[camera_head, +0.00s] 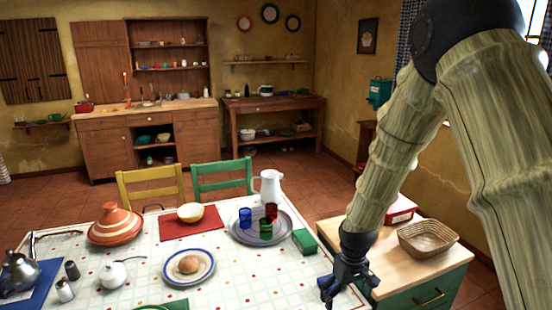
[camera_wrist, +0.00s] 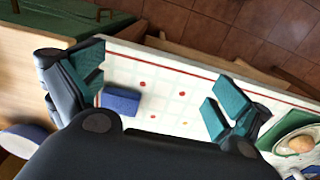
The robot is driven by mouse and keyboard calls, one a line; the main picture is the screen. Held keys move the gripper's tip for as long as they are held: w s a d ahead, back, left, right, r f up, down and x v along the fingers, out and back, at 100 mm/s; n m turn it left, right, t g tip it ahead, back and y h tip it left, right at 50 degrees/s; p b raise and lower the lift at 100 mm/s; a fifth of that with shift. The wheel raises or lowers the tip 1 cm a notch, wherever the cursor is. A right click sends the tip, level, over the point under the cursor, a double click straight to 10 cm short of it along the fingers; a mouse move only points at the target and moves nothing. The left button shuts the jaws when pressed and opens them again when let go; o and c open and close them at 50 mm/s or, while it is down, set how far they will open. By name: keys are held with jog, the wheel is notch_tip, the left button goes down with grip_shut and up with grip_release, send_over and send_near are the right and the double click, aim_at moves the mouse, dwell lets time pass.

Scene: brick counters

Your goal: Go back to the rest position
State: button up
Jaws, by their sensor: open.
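My gripper (camera_head: 347,284) hangs at the lower right of the head view, over the right edge of the table, beside the green side cabinet. In the wrist view its two teal-padded fingers (camera_wrist: 158,88) are wide apart with nothing held between them. A small blue block (camera_wrist: 122,101) lies on the white cloth below, nearer the left finger. I cannot pick this block out clearly in the head view. My arm reaches down from the upper right of the head view.
The table (camera_head: 225,268) carries a tagine (camera_head: 115,225), a bread plate (camera_head: 188,267), a tray with coloured glasses, a white jug (camera_head: 269,187) and a green box (camera_head: 304,241). A wicker basket (camera_head: 428,238) sits on the cabinet at right. Yellow and green chairs stand behind the table.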

jog(key=s+d+f+m, duration=0.1)
jog(key=s+f+m, duration=0.1)
jog(key=s+f, duration=1.3)
jog(key=s+d+f+m, duration=0.1)
jog(key=s+f, duration=0.4)
jog(key=s, duration=0.4)
jog(key=s+d+f+m, duration=0.1)
jog(key=s+f, duration=0.5)
jog(key=s, duration=0.4)
jog(key=shift+s+d, duration=0.15)
jog(key=shift+s, duration=0.1)
